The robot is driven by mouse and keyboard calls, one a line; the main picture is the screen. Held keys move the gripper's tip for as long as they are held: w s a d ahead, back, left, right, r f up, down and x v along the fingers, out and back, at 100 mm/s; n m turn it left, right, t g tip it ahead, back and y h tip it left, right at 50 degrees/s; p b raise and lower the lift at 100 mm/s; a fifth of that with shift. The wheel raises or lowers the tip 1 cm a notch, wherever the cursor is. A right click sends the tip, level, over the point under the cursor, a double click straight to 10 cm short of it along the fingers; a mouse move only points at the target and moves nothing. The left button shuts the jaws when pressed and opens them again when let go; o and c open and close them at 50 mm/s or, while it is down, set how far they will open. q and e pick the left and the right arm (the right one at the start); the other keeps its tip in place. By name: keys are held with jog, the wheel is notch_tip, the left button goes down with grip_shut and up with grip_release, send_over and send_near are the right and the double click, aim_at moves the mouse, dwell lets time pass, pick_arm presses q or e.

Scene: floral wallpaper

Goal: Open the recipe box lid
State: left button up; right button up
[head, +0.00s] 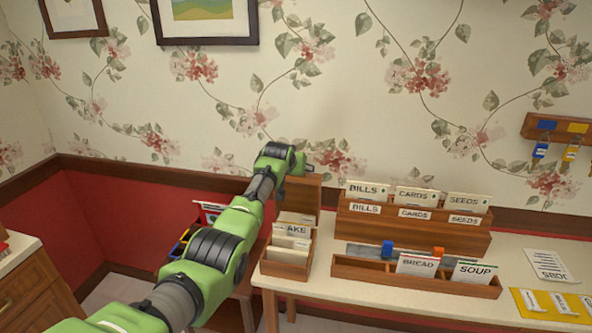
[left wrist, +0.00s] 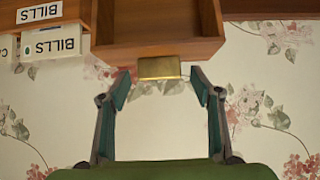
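The recipe box (head: 286,262) is an open wooden box of cards, one reading "AKE", at the left end of the white table. Its wooden lid (head: 307,196) stands up at the back of the box, partly hidden by my left arm. The left wrist view shows the lid (left wrist: 160,28) from close by, with a brass tab (left wrist: 159,68) on its edge. My left gripper (left wrist: 160,84) is open, its fingers either side of the tab and apart from it. In the head view the gripper (head: 297,168) is at the lid's top. My right gripper is not in view.
A wooden sorter (head: 412,228) labelled BILLS, CARDS and SEEDS stands right of the box. A low wooden tray (head: 350,270) with BREAD and SOUP cards is in front of it. A yellow sheet (head: 536,304) lies at the right. The floral wall is close behind.

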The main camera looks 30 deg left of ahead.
pick_arm(q)
jog(key=shift+f, duration=0.2)
jog(key=shift+s+d+r, duration=0.15)
jog(key=shift+s+r, duration=0.2)
jog(key=shift+s, duration=0.15)
jog(key=v, duration=1)
jog(key=shift+s+r, duration=0.3)
jog(key=shift+r, duration=0.05)
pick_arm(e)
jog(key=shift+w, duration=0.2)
